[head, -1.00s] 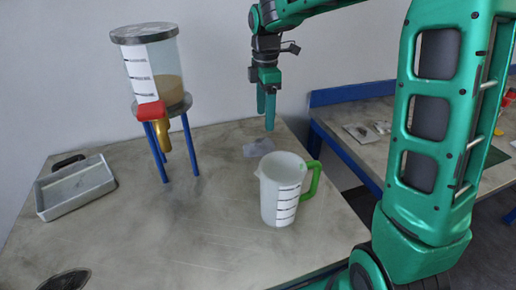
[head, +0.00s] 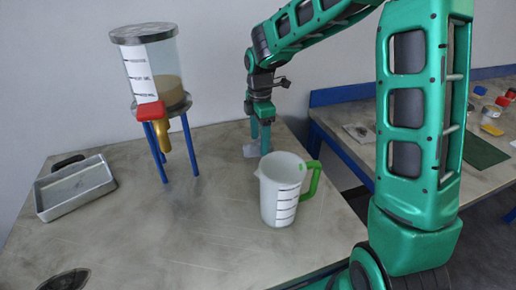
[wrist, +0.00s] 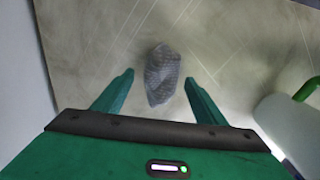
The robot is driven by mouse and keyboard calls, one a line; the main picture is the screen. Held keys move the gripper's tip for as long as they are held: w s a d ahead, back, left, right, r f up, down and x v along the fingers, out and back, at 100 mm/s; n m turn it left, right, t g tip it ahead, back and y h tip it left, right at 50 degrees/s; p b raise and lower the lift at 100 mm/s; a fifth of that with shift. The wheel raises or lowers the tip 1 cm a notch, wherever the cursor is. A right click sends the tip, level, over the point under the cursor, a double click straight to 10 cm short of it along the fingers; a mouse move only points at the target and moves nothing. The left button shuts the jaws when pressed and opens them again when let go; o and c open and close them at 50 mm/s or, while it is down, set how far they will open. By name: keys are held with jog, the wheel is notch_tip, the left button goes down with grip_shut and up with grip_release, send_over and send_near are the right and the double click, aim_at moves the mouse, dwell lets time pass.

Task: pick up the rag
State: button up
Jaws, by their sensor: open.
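The rag (wrist: 162,74) is a small crumpled grey cloth lying on the table. In the wrist view it lies between and just ahead of my two fingertips, with bare table around it. In the head view the rag (head: 251,150) is at the back of the table, behind the white jug, partly hidden by my fingers. My gripper (head: 260,144) points down above the rag. In the wrist view my gripper (wrist: 159,82) has its fingers spread wide with nothing between them held.
A white jug (head: 279,195) with a green handle stands in front of the rag, right of my gripper. A vessel (head: 155,70) on a blue-legged stand is to the left. A grey metal tray (head: 75,188) lies far left. The table's front middle is clear.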

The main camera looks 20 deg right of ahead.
aim_at(259, 143)
jog(key=shift+f, duration=0.5)
jog(key=c, duration=1.1)
jog(key=shift+r, duration=0.15)
notch_tip(259, 143, up, 18)
jog(key=shift+f, duration=0.1)
